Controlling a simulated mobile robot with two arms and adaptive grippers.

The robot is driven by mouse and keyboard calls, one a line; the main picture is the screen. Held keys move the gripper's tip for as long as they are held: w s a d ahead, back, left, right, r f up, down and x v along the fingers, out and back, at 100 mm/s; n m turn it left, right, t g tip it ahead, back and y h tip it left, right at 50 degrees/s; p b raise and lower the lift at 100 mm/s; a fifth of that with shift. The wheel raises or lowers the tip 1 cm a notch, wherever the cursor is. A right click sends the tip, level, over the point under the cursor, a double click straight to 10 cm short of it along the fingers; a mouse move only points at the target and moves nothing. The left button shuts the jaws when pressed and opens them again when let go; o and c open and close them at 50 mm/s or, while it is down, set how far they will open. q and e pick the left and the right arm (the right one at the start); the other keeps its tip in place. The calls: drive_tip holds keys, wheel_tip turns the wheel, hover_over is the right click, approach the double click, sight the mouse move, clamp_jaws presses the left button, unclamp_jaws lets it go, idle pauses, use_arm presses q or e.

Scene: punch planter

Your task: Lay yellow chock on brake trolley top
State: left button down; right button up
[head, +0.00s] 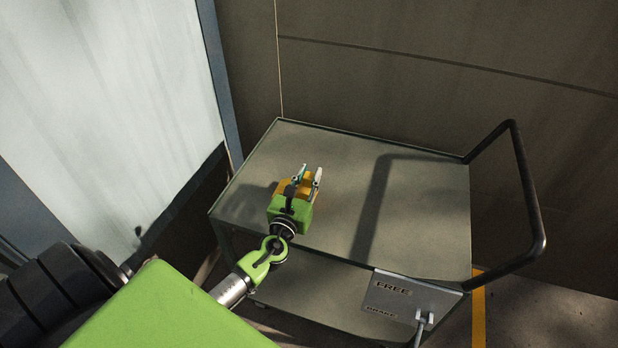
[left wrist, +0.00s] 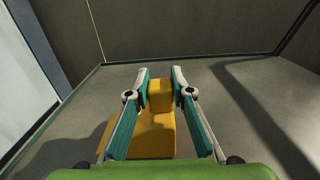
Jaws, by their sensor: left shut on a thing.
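The yellow chock (head: 285,187) is at my left gripper (head: 309,174), over the left part of the brake trolley top (head: 420,225). In the left wrist view the chock (left wrist: 153,135) is a stepped yellow block. My left gripper (left wrist: 162,76) is shut on its raised part, with one finger on each side. The gripper body hides part of the chock in the head view. I cannot tell whether the chock touches the top. The trolley top also shows in the left wrist view (left wrist: 225,90). My right gripper is not in view.
A black push handle (head: 528,190) rises at the trolley's right end. A plate marked FREE and BRAKE (head: 410,298) with a small lever (head: 423,318) is at the front right. Walls stand behind and left. The middle and right of the top are bare, crossed by the handle's shadow.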

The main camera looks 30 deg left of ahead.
use_arm(q)
drive_tip(key=c, duration=1.8)
unclamp_jaws()
drive_tip(key=shift+s+d, duration=0.1)
drive_tip(key=shift+s, duration=0.15)
drive_tip(key=shift+b+v, duration=0.7)
drive_tip(key=shift+v, duration=5.1)
